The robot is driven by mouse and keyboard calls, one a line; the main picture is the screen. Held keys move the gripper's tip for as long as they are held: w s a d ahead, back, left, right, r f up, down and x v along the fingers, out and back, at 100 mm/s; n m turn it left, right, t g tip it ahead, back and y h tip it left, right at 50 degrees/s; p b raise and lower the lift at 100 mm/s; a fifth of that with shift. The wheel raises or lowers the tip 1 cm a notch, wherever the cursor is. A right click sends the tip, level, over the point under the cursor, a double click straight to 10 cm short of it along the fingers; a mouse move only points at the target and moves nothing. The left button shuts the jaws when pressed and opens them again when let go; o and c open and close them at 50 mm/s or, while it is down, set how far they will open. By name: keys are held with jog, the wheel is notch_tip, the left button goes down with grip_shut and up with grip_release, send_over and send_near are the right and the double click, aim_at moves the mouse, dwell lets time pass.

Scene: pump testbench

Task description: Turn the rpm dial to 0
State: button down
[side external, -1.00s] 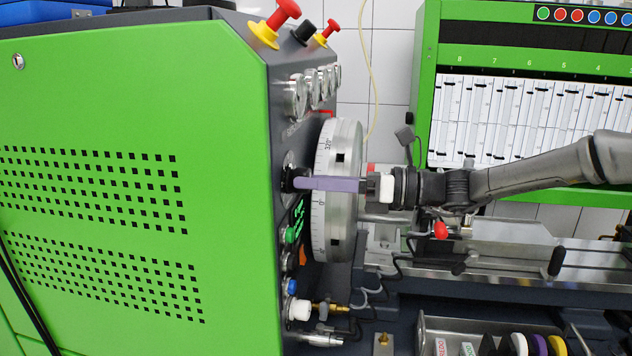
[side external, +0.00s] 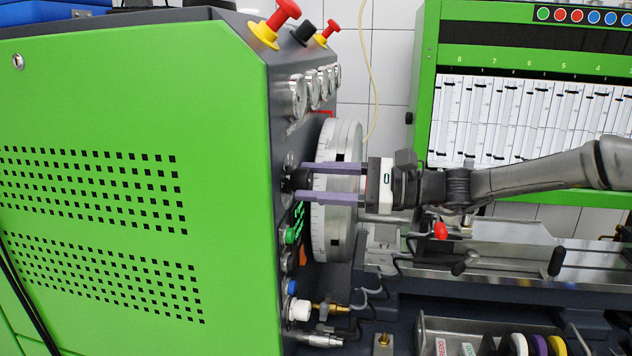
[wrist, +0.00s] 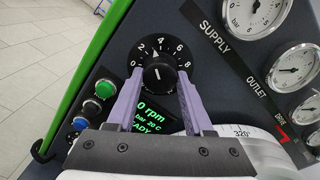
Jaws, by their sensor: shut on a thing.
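The rpm dial (wrist: 159,73) is a round black knob on the dark panel, with a white 0-to-8 scale around its upper side. A small white pointer mark on it sits between 2 and 4, and a white line shows on its face. In the side view the dial (side external: 297,180) is partly hidden by my fingers. My gripper (side external: 300,181) reaches it from the right, its purple fingers one above and one below the knob, shut on it. In the wrist view my gripper (wrist: 160,88) has a finger on either side of the knob's lower half.
Below the dial a display (wrist: 154,114) reads 0 rpm. Green (wrist: 104,89), black and blue buttons are at its left. The graduated metal wheel (side external: 341,230) stands close behind my fingers in the side view. Gauges (side external: 296,97) line the panel's upper edge.

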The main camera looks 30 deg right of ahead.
jog(key=n, duration=1.2)
jog(key=shift+n, duration=0.3)
dwell(0.4)
jog(key=shift+c, duration=1.4)
grip_release()
jog(key=v, duration=1.4)
jog(key=shift+a, duration=0.25)
jog(key=shift+s, duration=0.15)
